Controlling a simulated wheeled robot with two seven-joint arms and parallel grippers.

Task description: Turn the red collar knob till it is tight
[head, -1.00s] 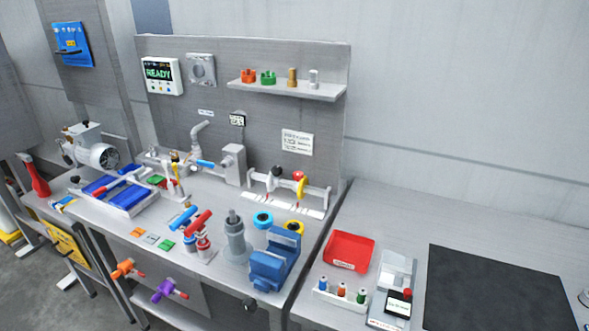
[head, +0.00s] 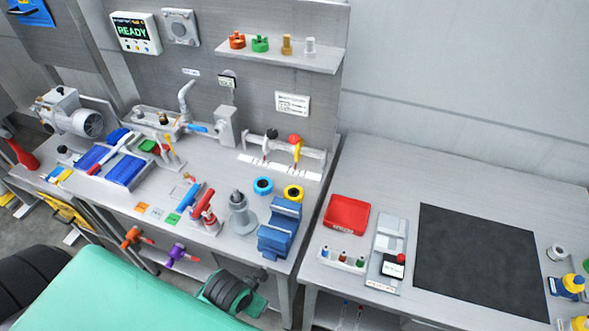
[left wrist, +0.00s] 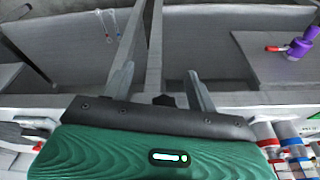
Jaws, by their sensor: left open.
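A red-handled fitting (head: 203,203) stands upright on the bench next to a blue-handled one (head: 187,197). A red knob (head: 294,138) also tops a rail at the back, and an orange-red knob (head: 237,40) sits on the shelf. I cannot tell for sure which is the collar knob. In the left wrist view, my left gripper (left wrist: 161,72) has its two fingers apart, with nothing held. A small black knob (left wrist: 164,100) shows between them, apparently on the bench front. Pale cylinders with red and blue bands (left wrist: 290,142) show at lower right. My right gripper is not in view.
A blue vise (head: 279,232) and a grey post (head: 239,217) stand right of the handles. The right table holds a red tray (head: 346,214) and a bare black mat (head: 478,258).

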